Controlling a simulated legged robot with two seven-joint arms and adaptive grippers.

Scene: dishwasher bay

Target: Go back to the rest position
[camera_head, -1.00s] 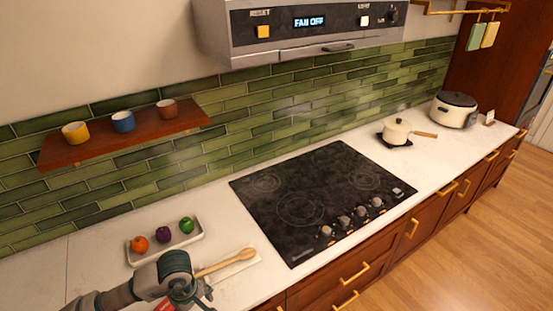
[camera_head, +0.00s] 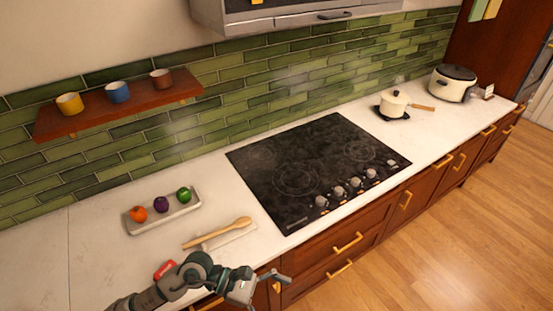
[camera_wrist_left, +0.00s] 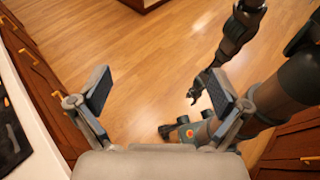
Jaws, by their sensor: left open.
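My left gripper (camera_head: 264,284) reaches in from the lower left of the head view, over the front edge of the counter (camera_head: 90,262). My other arm (camera_wrist_left: 240,40) hangs over the floor at the right of the left wrist view. A small dark gripper-like end shows there, too small to judge. My right arm does not show in the head view.
A wooden spoon (camera_head: 222,233) lies on a white rest by the counter's front. A red item (camera_head: 165,270) lies beside my left arm. A tray (camera_head: 190,206) holds several vegetables. The black cooktop (camera_head: 310,170) and cream pot (camera_head: 394,103) are farther right. Cabinet handles (camera_head: 347,243) protrude below.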

